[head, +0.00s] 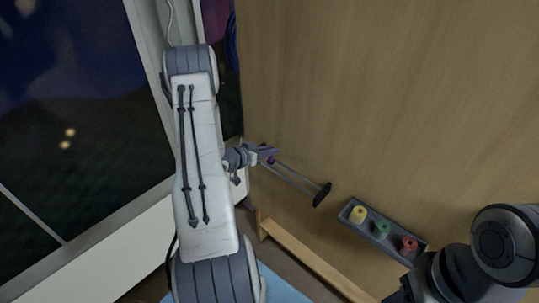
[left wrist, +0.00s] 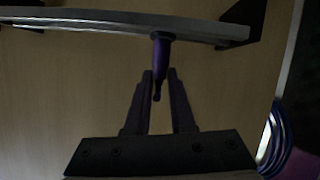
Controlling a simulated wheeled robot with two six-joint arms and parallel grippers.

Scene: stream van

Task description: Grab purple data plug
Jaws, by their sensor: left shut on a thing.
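The purple data plug (left wrist: 162,52) hangs from a pale metal rail (left wrist: 90,21) in the left wrist view, its thin tip pointing down between my fingers. My left gripper (left wrist: 160,78) is shut on the plug, with the dark fingers on either side of it. In the head view the left gripper (head: 272,152) is at the left end of the rail (head: 296,178), and only a small purple bit of the plug (head: 271,160) shows beside the fingers. My right arm shows at the lower right of the head view, but its fingers are out of sight.
A grey tray (head: 349,206) with a yellow, a green and a red piece is to the right of the rail. A wooden panel (head: 390,90) stands behind. A blue cable coil (left wrist: 272,140) hangs at the right of the left wrist view.

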